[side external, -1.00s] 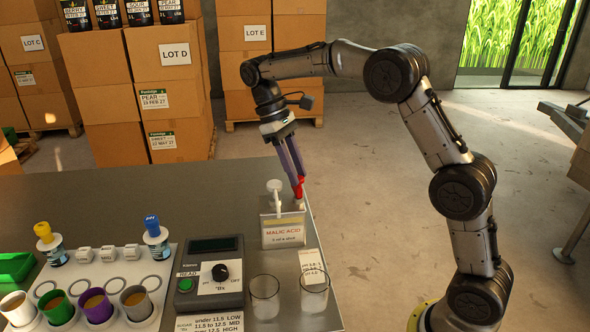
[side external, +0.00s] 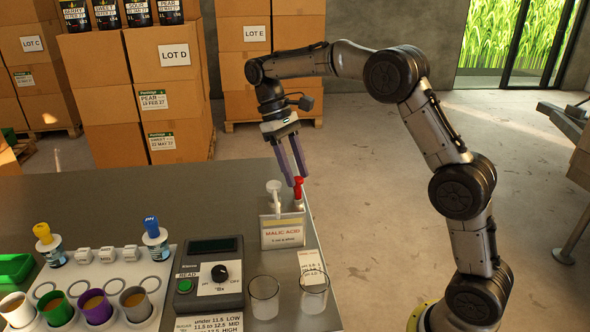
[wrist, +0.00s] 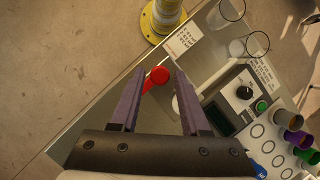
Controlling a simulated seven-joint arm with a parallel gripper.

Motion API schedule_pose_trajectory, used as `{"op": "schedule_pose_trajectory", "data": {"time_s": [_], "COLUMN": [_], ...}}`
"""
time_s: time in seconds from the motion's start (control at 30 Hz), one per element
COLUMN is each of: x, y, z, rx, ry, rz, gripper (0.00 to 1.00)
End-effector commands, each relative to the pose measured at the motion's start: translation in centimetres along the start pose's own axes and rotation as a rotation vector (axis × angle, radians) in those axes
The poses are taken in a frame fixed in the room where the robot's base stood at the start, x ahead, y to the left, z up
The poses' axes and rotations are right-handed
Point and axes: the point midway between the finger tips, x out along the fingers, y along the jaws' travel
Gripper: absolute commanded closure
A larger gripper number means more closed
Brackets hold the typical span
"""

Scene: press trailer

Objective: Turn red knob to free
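The red knob (side external: 298,187) stands at the table's right edge, behind the malic acid sign. In the wrist view the red knob (wrist: 160,76) has a round top and a short red arm reaching down and left. My gripper (side external: 297,181) points down over it, fingers spread, tips around or just above its top; I cannot tell which. In the wrist view my gripper (wrist: 163,64) is open, with the knob showing between its two purple fingers and no finger visibly pressed on it.
A white pump top (side external: 274,188) stands close left of the knob. The malic acid sign (side external: 283,232) is in front. Two clear glasses (side external: 264,296), a meter with a black dial (side external: 210,275) and a white rack of cups (side external: 100,262) fill the near table. The back of the table is bare.

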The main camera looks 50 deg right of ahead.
Motion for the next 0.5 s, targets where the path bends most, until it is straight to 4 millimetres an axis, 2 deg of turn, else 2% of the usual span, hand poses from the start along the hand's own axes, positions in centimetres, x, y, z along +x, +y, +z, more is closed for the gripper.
{"op": "schedule_pose_trajectory", "data": {"time_s": [0.03,0.07,0.37,0.5], "x": [0.0,0.0,-0.1,-1.2], "y": [0.0,0.0,0.0,0.0], "z": [0.0,0.0,0.0,-0.1], "rx": [0.000,0.000,-0.001,-0.001], "ry": [0.000,0.000,0.000,0.002], "rz": [0.000,0.000,0.000,0.001], "gripper": [0.43,0.39,0.39,0.39]}}
